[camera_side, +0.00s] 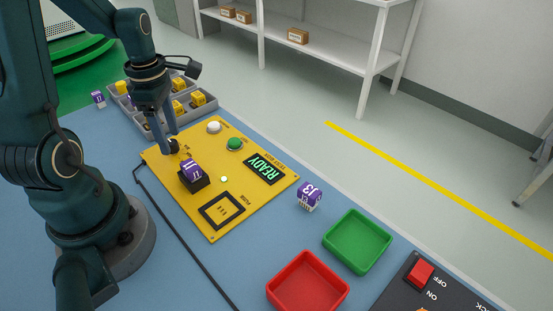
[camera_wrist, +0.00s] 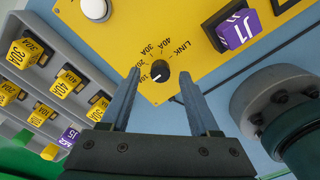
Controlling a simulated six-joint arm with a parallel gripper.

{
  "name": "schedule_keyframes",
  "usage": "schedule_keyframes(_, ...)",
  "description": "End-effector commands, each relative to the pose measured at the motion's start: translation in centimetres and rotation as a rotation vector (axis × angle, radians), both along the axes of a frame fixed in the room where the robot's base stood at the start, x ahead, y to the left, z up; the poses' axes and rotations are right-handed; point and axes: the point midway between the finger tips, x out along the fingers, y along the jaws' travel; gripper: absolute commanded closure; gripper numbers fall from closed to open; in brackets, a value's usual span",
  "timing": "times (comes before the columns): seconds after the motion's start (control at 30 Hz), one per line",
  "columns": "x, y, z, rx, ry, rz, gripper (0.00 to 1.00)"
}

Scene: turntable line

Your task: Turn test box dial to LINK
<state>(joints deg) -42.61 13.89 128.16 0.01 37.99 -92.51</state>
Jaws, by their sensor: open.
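The yellow test box (camera_side: 225,160) lies on the blue table, with its display reading READY. Its black dial (camera_wrist: 160,71) shows in the wrist view inside an arc of labels running from 10A at the left to LINK at the right. The dial's white mark points down-left, by the 10A end. My gripper (camera_wrist: 158,75) is open, and the dial appears between its two fingertips without clear contact.
A purple J1 block (camera_side: 191,168) sits in a black socket beside the dial. White (camera_side: 214,126) and green (camera_side: 234,144) buttons are on the box. A grey tray (camera_side: 205,106) of yellow blocks stands behind. A J3 block (camera_side: 310,194), green bin (camera_side: 357,262) and red bin (camera_side: 285,290) lie right.

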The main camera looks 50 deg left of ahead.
Motion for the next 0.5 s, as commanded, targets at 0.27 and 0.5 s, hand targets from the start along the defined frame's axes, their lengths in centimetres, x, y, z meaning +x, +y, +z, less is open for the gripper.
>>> schedule_keyframes(0.27,-0.02,-0.05,-1.5,0.0,0.0,-0.002,0.38)
schedule_keyframes(0.5,-0.02,-0.04,-1.47,0.001,-0.001,-0.002,0.61)
